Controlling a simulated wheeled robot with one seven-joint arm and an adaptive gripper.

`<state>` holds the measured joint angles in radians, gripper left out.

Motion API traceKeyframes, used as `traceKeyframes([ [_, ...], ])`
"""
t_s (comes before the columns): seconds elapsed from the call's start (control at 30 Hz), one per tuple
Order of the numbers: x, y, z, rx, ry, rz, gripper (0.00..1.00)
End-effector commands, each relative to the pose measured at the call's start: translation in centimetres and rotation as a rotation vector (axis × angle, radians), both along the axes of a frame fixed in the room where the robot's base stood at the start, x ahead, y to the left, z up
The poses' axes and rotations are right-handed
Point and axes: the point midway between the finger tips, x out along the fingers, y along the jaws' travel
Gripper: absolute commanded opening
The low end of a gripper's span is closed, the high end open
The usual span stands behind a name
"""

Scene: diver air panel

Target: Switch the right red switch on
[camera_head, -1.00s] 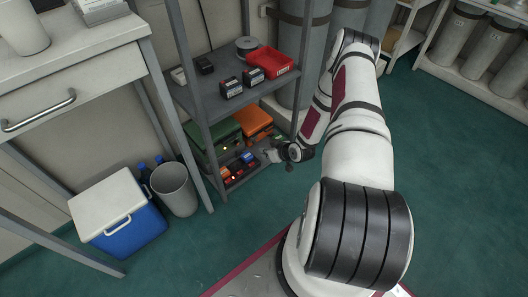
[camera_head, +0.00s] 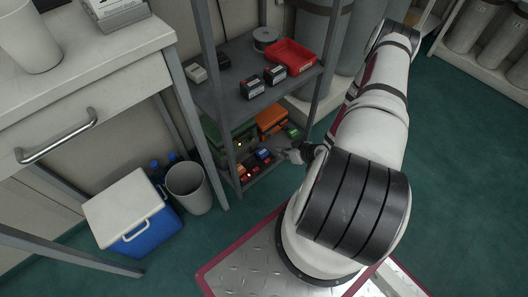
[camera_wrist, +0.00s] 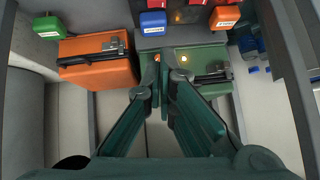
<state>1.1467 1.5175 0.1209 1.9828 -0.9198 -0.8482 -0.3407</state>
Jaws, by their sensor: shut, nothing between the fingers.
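Small red pieces sit among coloured blocks at the front of the low shelf. In the head view one red piece (camera_head: 241,173) is at the left, near a lit lamp, and another red piece (camera_head: 253,168) is just right of it. I cannot make out either switch's position. In the wrist view, red parts show cut off at the top edge, one right of centre (camera_wrist: 195,2). My gripper (camera_head: 279,154) reaches into the low shelf from the right. In the wrist view my gripper (camera_wrist: 169,68) is shut and empty, its tips in front of the green case (camera_wrist: 205,60).
A blue block (camera_wrist: 153,20), an orange block (camera_wrist: 224,17) and a green block (camera_wrist: 47,26) are nearby. An orange case (camera_wrist: 95,72) is beside the green case. The upper shelf (camera_head: 245,110) overhangs, with a red tray (camera_head: 292,57). A shelf post (camera_head: 226,165) stands at the left.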

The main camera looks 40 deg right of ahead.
Motion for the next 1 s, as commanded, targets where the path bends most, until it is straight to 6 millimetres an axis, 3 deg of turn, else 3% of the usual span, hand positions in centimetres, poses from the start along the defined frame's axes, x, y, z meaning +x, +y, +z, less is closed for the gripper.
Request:
traceKeyframes([
  [0.37,0.5,0.1,-0.7,0.0,0.001,0.002,0.0],
  [0.9,7.3,1.2,-7.7,0.0,0.001,0.002,0.0],
  [1.0,7.0,1.4,-9.3,0.001,0.002,0.0,0.0],
])
